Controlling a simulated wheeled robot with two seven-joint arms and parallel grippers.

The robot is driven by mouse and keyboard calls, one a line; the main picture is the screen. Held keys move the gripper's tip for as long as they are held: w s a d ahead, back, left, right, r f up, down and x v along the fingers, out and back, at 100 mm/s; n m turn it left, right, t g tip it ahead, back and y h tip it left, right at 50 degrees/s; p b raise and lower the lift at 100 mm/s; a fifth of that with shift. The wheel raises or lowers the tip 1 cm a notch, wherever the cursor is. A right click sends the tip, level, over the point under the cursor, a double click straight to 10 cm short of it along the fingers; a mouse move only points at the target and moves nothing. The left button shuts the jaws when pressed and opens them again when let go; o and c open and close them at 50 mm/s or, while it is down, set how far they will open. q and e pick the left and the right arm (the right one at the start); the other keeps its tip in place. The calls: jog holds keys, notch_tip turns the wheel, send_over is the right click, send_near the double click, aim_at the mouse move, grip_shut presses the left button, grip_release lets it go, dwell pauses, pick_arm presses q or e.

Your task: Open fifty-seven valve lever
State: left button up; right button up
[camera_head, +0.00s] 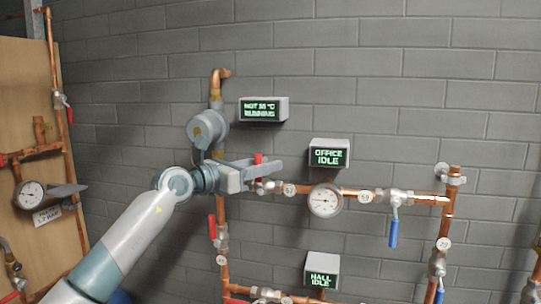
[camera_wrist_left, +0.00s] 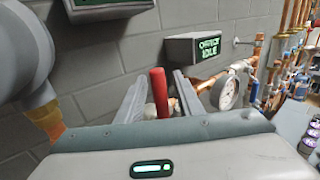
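My left gripper (camera_head: 264,168) reaches in from the left to the copper pipe left of the office gauge. A red valve lever (camera_head: 258,159) stands upright by its fingers. In the left wrist view the red lever (camera_wrist_left: 159,92) is between the two fingers of the left gripper (camera_wrist_left: 160,98), which are apart with small gaps on either side. The valve body behind the lever is largely hidden by the gripper. A round number tag (camera_head: 290,189) hangs just right of it, too small to read surely. My right gripper is not in view.
An "OFFICE IDLE" display (camera_head: 329,156) is above a round gauge (camera_head: 325,200). A blue lever (camera_head: 394,227) hangs down to the right. Another red lever (camera_head: 212,228) is below the gripper. A grey pump (camera_head: 207,130) and a running display (camera_head: 263,110) are close above.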

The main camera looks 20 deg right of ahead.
pick_arm(q)
jog(key=shift+p+x, duration=0.35)
jog(key=shift+x, duration=0.8)
grip_shut()
